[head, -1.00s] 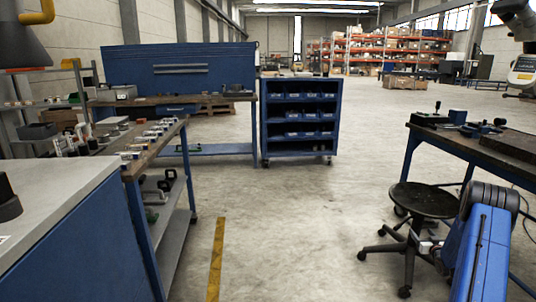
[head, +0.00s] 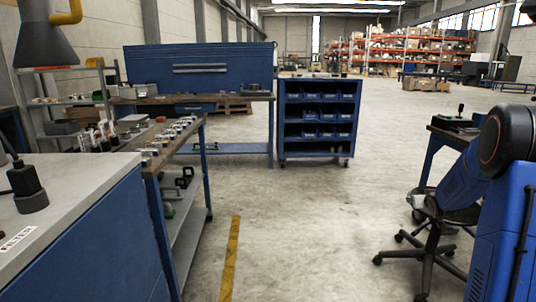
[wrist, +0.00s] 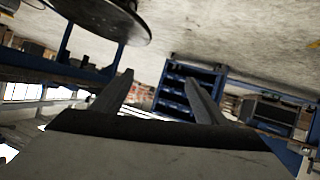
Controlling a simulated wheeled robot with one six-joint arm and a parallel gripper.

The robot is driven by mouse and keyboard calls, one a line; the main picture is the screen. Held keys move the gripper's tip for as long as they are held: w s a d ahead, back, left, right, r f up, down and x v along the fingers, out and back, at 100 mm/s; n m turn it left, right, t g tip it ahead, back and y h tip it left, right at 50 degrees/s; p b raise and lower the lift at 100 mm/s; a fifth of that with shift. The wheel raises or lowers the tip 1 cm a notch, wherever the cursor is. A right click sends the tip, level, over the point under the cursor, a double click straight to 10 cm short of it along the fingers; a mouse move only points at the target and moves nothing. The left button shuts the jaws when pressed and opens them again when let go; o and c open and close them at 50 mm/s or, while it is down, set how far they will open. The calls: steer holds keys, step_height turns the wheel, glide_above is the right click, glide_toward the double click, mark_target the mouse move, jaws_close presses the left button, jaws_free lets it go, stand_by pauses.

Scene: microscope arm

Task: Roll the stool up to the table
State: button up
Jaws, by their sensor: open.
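The black swivel stool (head: 431,250) stands on its castered star base at the right of the head view, in front of the dark-topped table with blue legs (head: 426,158). My blue arm hides much of the seat and part of the table.
A blue cabinet on wheels with bins (head: 319,119) stands mid-room. A long workbench (head: 170,150) with small parts and a grey-topped blue counter (head: 85,215) line the left. The concrete floor between, with a yellow stripe (head: 230,258), is clear.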

steer(key=s+a+r+g, duration=0.1)
steer(key=s+a+r, duration=0.3)
steer(key=s+a, duration=0.3)
steer(key=s+a+r+g+y, duration=0.1)
steer(key=s+a+r, duration=0.2)
steer(key=s+a, duration=0.35)
steer(key=s+a+r+g, duration=0.1)
steer(key=s+a+r, duration=0.3)
steer(key=s+a, duration=0.3)
steer(key=s+a+f+g+y, duration=0.1)
steer(key=s+a, duration=0.4)
steer(key=s, duration=0.6)
steer(key=s+a+f+n+g+y, duration=0.1)
steer(key=s+a, duration=0.4)
steer(key=s, duration=0.7)
steer(key=s+a+f+g+y, duration=0.1)
steer(key=s+a, duration=0.4)
steer(key=s, duration=0.6)
steer(key=shift+s+a+f+n+g, duration=0.25)
steer(key=shift+a+f+n+g, duration=0.1)
steer(key=shift+g, duration=0.35)
